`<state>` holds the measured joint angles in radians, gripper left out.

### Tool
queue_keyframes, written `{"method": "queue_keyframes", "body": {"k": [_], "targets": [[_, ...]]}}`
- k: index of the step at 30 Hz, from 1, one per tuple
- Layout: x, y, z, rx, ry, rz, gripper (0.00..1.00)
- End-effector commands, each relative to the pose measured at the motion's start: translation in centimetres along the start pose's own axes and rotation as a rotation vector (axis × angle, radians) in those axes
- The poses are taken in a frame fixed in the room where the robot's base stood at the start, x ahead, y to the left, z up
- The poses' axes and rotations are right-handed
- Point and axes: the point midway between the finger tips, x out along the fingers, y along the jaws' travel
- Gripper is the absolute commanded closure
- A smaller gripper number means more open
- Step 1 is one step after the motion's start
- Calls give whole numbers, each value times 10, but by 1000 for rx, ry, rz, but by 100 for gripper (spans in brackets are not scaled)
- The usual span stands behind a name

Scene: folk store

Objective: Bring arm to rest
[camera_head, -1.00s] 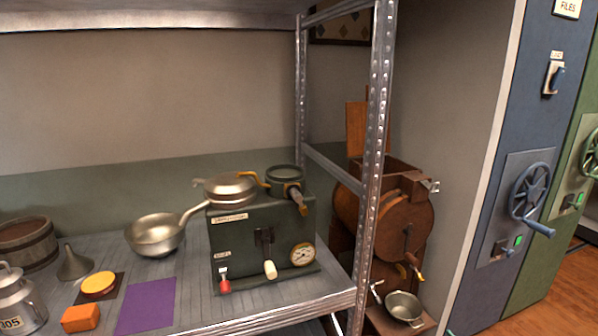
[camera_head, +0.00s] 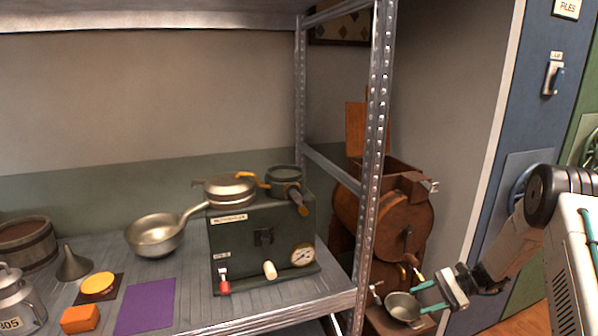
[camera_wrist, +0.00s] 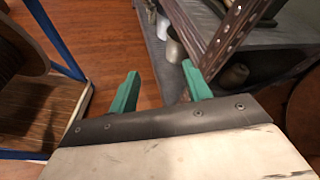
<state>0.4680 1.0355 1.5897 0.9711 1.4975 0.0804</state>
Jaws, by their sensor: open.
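My gripper (camera_head: 424,297) is at the lower right of the head view, with its two green fingers spread and nothing between them. It appears in front of the wooden drum machine (camera_head: 398,230), close to the small metal bowl (camera_head: 402,307) in the picture. I cannot tell whether it touches the bowl. In the wrist view my gripper (camera_wrist: 160,88) is open and empty, with wooden floor (camera_wrist: 155,45) seen between and beyond the fingers.
A metal shelf post (camera_head: 372,150) stands left of my gripper. The shelf (camera_head: 190,290) holds a green machine (camera_head: 262,240), a pan (camera_head: 156,235), a purple sheet (camera_head: 146,306) and an orange block (camera_head: 80,318). A blue cabinet (camera_head: 535,110) is at the right.

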Motion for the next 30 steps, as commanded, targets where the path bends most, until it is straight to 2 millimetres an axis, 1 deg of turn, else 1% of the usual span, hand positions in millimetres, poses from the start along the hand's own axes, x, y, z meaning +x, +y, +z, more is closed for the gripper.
{"method": "queue_keyframes", "body": {"k": [1,2,3,5,6,8,9,11,12,15,17,18,20,21,27,30], "targets": [[0,0,27,-33,26,59,51],[-1,2,40,-50,42,93,51],[-1,5,57,-73,62,137,51],[-1,11,83,-109,92,205,51],[-2,15,100,-135,113,247,51],[-2,23,125,-173,143,312,51],[-2,28,141,-199,164,352,51],[-3,37,165,-238,195,413,51],[-4,44,180,-265,217,453,51],[-5,61,216,-333,269,548,51],[-6,72,237,-375,301,601,51],[-7,80,251,-404,322,637,51],[-8,93,269,-445,356,688,51],[-9,101,282,-474,378,721,51],[-13,144,334,-615,489,868,51],[-14,165,356,-687,547,930,51]]}}
